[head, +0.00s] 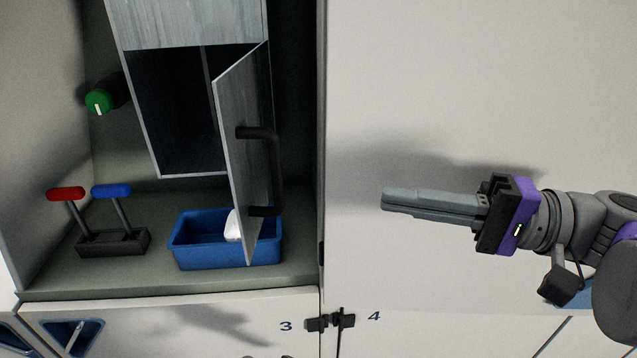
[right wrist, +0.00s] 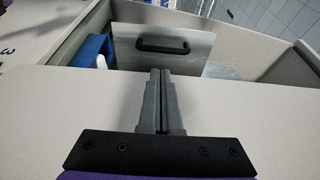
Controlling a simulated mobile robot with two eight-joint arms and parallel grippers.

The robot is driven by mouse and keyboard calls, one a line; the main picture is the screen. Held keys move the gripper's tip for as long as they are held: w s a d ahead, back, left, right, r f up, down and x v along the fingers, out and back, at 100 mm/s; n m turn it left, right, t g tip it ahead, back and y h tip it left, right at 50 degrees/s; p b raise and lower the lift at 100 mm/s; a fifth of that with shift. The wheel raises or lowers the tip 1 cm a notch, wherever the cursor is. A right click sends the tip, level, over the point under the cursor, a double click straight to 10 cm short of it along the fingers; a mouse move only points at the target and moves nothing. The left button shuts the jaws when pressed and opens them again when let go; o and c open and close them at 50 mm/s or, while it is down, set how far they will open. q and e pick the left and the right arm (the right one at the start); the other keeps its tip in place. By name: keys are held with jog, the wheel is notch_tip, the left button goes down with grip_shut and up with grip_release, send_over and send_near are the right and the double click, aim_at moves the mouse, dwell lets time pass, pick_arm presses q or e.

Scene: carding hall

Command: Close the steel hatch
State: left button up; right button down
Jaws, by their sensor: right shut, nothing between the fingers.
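The steel hatch (head: 242,150) is a grey metal door with a black bar handle (head: 275,170). It stands swung open at the right side of a dark steel box (head: 185,32) inside a cabinet bay. The hatch and handle also show beyond the fingers in the right wrist view (right wrist: 190,60). My right gripper (head: 383,199) is shut and empty. It is to the right of the hatch, in front of the pale panel, apart from the handle. My left gripper is not in view.
A blue bin (head: 195,257) with a white item (head: 231,225) sits below the hatch, its right part behind the hatch edge. Red and blue levers (head: 112,241) stand at left, under a green knob (head: 99,101). The pale panel (head: 450,90) bounds the bay on the right.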

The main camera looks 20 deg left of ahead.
aim_at(282, 184)
jog(key=s+a+p, duration=0.1)
jog(key=s+a, duration=0.1)
jog(key=a, duration=0.9)
jog(key=shift+s+a, duration=0.1)
